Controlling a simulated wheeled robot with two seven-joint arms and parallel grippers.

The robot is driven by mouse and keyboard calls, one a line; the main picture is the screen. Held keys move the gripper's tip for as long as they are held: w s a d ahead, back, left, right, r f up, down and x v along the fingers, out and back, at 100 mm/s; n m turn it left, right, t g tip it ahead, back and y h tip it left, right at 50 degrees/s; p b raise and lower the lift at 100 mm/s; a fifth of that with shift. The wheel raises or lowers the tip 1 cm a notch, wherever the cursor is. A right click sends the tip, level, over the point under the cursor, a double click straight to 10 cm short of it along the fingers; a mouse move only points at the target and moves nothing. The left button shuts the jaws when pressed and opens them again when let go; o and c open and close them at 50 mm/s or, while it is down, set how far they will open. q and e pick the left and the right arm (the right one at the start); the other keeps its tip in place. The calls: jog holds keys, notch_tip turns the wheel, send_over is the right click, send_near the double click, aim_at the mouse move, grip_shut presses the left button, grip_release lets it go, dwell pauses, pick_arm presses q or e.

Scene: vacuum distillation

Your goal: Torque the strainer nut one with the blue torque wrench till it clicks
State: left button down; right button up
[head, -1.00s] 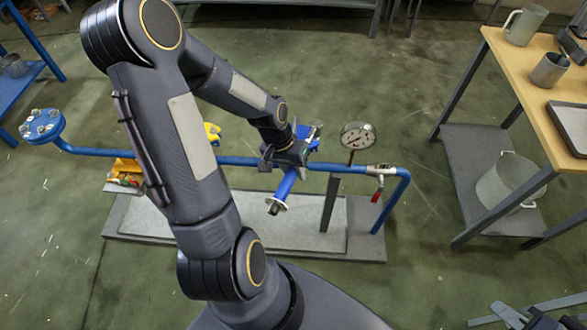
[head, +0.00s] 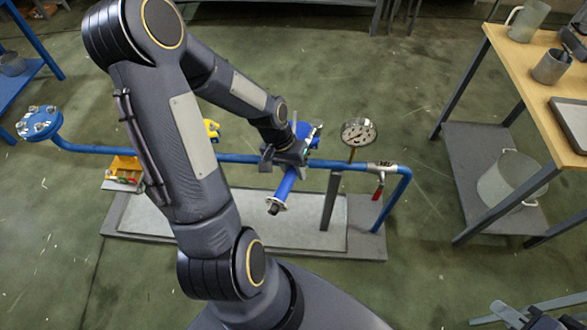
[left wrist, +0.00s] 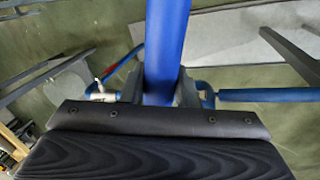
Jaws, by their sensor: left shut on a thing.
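My left gripper (head: 285,153) is over the blue pipe, left of the pressure gauge. It is shut on a blue bar (head: 285,184), which looks like the blue torque wrench. The bar ends in a grey disc-like end near the plinth side. In the left wrist view the blue bar (left wrist: 166,45) stands between the fingers and leaves the top edge. Blue and silver parts (head: 309,130) show just beyond the gripper. I cannot make out the strainer or nut one; my arm and gripper cover that area. My right gripper (head: 525,314) is partly visible at the lower right.
A blue pipe (head: 345,166) runs over a grey plinth (head: 240,208), with a gauge (head: 358,133), a red-handled valve (head: 378,183) and a flange (head: 40,123). A yellow bin (head: 125,168) is at left. A wooden-topped table (head: 520,75) with pots stands right. Floor between is clear.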

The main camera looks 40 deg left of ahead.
pick_arm(q)
jog(key=shift+r, duration=0.1)
jog(key=a+m, duration=0.1)
jog(key=a, duration=0.1)
jog(key=shift+s+a+m+p, duration=0.15)
jog(key=shift+a+m+p, duration=0.15)
jog(key=shift+p, duration=0.1)
dwell(0.5)
jog(key=shift+a+m+g+p, duration=0.4)
jog(key=shift+a+m, duration=0.5)
jog(key=shift+a, duration=0.4)
jog(key=shift+d+f+n+t+b, duration=0.2)
jog(key=shift+d+n+b, duration=0.45)
jog(key=shift+d, duration=0.45)
jog(key=shift+d+f+n+t+b, duration=0.15)
jog(key=shift+d+n+b, duration=0.25)
jog(key=shift+d+n, duration=0.5)
jog(key=shift+d+r, duration=0.2)
jog(key=shift+d, duration=0.3)
